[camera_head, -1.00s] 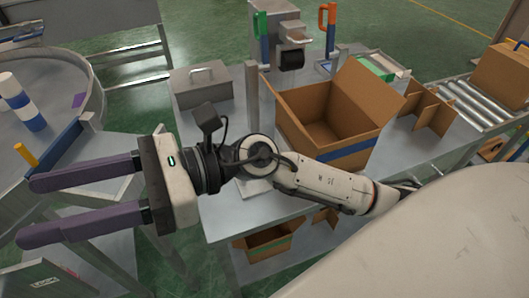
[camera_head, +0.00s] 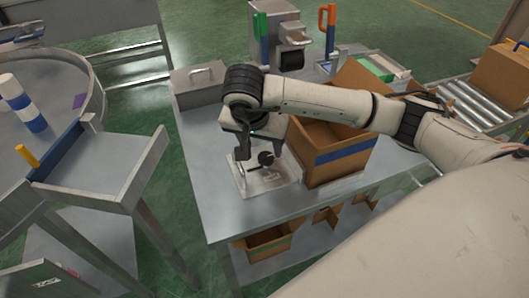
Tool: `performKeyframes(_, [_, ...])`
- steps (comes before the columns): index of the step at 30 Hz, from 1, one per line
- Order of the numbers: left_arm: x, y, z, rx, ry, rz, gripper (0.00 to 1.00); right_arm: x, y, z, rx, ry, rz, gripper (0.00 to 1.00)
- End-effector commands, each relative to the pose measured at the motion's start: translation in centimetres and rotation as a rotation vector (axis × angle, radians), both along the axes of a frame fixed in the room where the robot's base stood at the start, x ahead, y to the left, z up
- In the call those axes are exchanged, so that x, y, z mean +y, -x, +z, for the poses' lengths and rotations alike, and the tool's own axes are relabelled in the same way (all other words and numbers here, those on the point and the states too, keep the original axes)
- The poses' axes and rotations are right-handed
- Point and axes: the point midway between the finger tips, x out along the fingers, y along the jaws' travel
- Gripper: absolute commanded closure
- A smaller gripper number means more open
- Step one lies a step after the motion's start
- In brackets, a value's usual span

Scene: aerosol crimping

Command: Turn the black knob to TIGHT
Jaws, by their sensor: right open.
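The black knob (camera_head: 266,158) is a small dark round piece above a pale plate (camera_head: 278,184) on the metal workbench. It is partly hidden behind my gripper, and I cannot read any marking such as TIGHT. My right gripper (camera_head: 257,157) points down over this plate, its fingers open near the knob. I cannot tell whether they touch the knob. My left gripper is not in view.
An open cardboard box (camera_head: 325,165) with a blue band stands just right of the plate. A grey lidded box (camera_head: 198,82) and a machine with a green-handled tool (camera_head: 260,28) stand behind. The bench's front left is clear.

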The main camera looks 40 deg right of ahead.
Motion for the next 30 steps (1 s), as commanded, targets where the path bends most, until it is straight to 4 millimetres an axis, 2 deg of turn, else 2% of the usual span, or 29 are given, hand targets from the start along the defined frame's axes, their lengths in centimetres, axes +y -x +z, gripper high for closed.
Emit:
performKeyframes(3, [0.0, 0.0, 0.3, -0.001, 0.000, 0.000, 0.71, -0.7, -0.4, -2.2, 0.004, 0.000, -0.002, 0.48])
performKeyframes(9, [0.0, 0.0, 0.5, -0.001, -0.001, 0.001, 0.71, -1.5, -1.1, -4.7, 0.002, -0.003, -0.001, 0.48])
performKeyframes(13, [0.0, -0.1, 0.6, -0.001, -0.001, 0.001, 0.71, -1.7, -1.3, -5.5, 0.001, -0.002, 0.001, 0.48])
performKeyframes(21, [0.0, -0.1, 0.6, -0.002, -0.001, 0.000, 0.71, -1.8, -1.4, -5.7, -0.001, -0.003, 0.001, 0.48])
performKeyframes(23, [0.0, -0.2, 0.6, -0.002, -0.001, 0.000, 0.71, -1.8, -1.4, -5.7, -0.001, -0.003, 0.001, 0.54])
performKeyframes(29, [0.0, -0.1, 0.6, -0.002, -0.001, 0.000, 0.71, -1.7, -1.4, -5.7, -0.001, -0.003, 0.001, 0.88])
performKeyframes(30, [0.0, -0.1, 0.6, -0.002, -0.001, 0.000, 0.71, -1.7, -1.4, -5.6, -0.001, -0.003, 0.001, 0.89])
